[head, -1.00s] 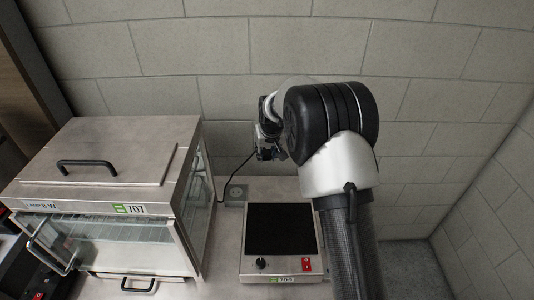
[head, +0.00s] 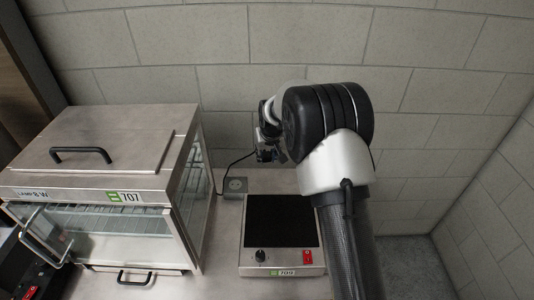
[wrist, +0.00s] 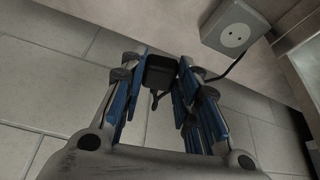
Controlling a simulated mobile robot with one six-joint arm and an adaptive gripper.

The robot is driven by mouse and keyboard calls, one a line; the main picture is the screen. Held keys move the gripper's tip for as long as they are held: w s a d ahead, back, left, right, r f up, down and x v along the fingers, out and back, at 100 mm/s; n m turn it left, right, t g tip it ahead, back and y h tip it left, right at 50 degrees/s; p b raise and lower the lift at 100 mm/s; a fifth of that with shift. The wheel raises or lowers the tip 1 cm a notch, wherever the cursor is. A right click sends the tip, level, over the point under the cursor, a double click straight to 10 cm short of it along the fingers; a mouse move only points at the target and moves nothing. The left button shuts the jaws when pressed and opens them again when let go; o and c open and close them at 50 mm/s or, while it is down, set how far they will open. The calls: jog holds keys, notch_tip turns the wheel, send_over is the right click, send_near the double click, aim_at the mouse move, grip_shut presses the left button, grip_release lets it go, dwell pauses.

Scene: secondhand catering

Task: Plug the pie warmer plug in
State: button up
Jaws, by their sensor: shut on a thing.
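My gripper (head: 268,152) is in the air in front of the tiled wall, up and to the right of the wall socket box in the head view. In the wrist view its blue-padded fingers (wrist: 162,66) are shut on a black plug (wrist: 160,73). A black cable (head: 232,163) hangs from the gripper area down towards the counter. The grey socket box (head: 235,185) has a round face with two holes, and also shows at the upper right of the wrist view (wrist: 235,33). Plug and socket are apart. The steel pie warmer (head: 108,160), labelled 707, stands left of the socket.
A black-topped hot plate (head: 282,258) with a knob and red switch stands on the counter (head: 215,262), right of and in front of the socket. My arm covers the area to its right. The block wall (head: 170,45) is behind everything.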

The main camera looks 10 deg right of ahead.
aim_at(266, 161)
jog(key=shift+f+b, duration=1.05)
jog(key=shift+f, duration=0.8)
jog(key=shift+m+h, duration=0.4)
jog(key=shift+m, duration=0.8)
jog(key=shift+a, duration=0.1)
jog(key=shift+s+a+f+b, duration=0.2)
jog(key=shift+a+b, duration=0.35)
jog(key=shift+a, duration=1.45)
jog(key=shift+s+a+f+b, duration=0.15)
jog(key=shift+a+b, duration=0.45)
jog(key=shift+a, duration=1.45)
jog(key=shift+s+a+f+b, duration=0.2)
jog(key=shift+a+b, duration=0.35)
jog(key=shift+a, duration=1.45)
jog(key=shift+f, duration=0.1)
jog(key=shift+f+b, duration=0.5)
jog(key=shift+f, duration=0.4)
